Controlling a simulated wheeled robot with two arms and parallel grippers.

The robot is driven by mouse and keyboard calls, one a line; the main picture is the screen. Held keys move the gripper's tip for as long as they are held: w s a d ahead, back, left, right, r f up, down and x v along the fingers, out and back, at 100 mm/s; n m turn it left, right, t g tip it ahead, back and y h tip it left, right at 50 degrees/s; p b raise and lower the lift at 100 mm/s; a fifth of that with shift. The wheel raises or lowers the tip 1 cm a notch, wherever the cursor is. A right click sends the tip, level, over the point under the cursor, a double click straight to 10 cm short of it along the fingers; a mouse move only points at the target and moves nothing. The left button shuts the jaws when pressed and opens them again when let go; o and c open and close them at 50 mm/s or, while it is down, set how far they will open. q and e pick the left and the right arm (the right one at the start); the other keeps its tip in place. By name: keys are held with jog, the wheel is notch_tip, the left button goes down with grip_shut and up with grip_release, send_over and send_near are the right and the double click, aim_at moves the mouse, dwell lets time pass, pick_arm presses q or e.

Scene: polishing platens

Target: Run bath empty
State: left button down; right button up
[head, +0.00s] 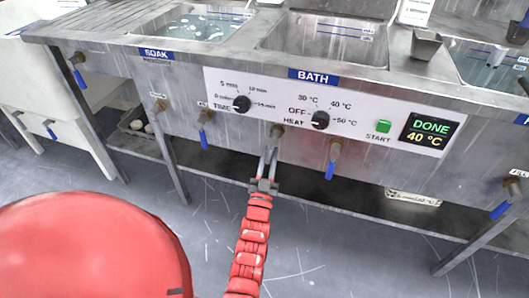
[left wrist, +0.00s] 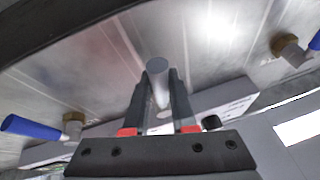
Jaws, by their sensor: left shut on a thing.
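The bath basin (head: 327,45) is in the top middle of the head view; I see bare grey metal inside, and cannot tell if liquid lies low in it. Its panel (head: 290,100) carries a black time knob (head: 241,103), a black heat knob (head: 320,120), a green start button (head: 383,126) and a display (head: 430,133) reading DONE, 40 °C. My left gripper (head: 270,158) is below the panel, at a brass fitting (head: 277,130). In the left wrist view its fingers are shut on a grey cylindrical piece (left wrist: 157,66). My right gripper is not in view.
Valves with blue levers (head: 331,168) hang along the front on both sides of my left gripper. A soak basin (head: 203,25) holds liquid at the left; another basin (head: 490,62) is at the right. A grey cup (head: 425,45) stands between basins. A low shelf (head: 345,195) runs underneath.

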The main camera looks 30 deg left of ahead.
pick_arm(q)
jog(key=shift+w+d+n+g+y, duration=0.1)
jog(key=shift+d+n+g+y, duration=0.3)
jog(key=shift+n, duration=0.35)
jog(key=shift+d+n+g+y, duration=0.2)
jog(key=shift+n+y, duration=0.3)
jog(key=shift+n, duration=0.25)
jog(key=shift+f, duration=0.1)
jog(key=c, duration=0.7)
grip_release()
jog(key=shift+c, duration=0.2)
jog(key=p+v, duration=0.4)
jog(key=v, duration=1.3)
jog(key=shift+f, duration=0.1)
